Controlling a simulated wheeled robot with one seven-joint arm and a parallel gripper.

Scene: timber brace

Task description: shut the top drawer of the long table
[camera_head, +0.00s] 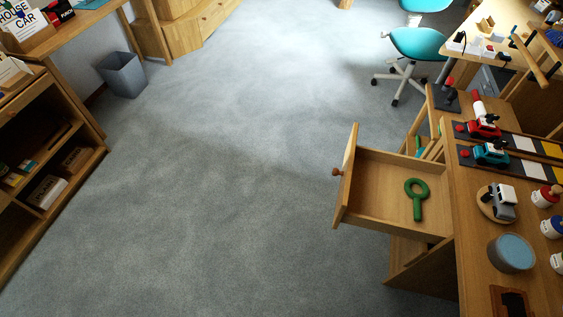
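The long table (475,262) stands at the right of the head view, with a wooden top. Its top drawer (378,228) is pulled far out to the left over the carpet. The drawer has a wooden front with a small round brown knob (337,172) facing left. A green ring-shaped object with a handle (417,198) lies inside the drawer, near its right side. The inner end of the drawer is hidden under the tabletop. My gripper is not in view.
Toy cars, a blue-topped round tin (511,252) and small bottles stand on the tabletop. A teal swivel chair (417,44) is at the upper right, a grey bin (122,74) at the upper left. A shelf (88,165) lines the left. The carpet (220,190) between is clear.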

